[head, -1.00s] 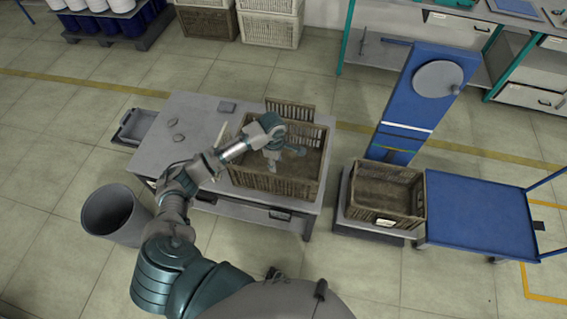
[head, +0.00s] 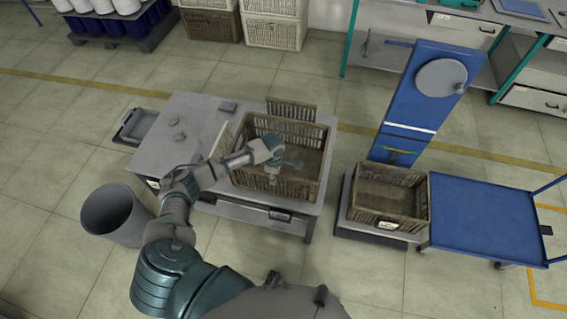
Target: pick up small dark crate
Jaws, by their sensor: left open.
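My left gripper (head: 281,170) is open, over or inside the larger crate, left of the smaller one. Whether its fingers touch the larger crate's floor cannot be told. My right gripper is not in view.
The grey table (head: 190,113) carries a few small pieces at its left. A grey bin (head: 113,214) stands at the left. A blue column (head: 420,100) with a round disc rises behind the smaller crate. A blue cart (head: 480,215) stands close at its right.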

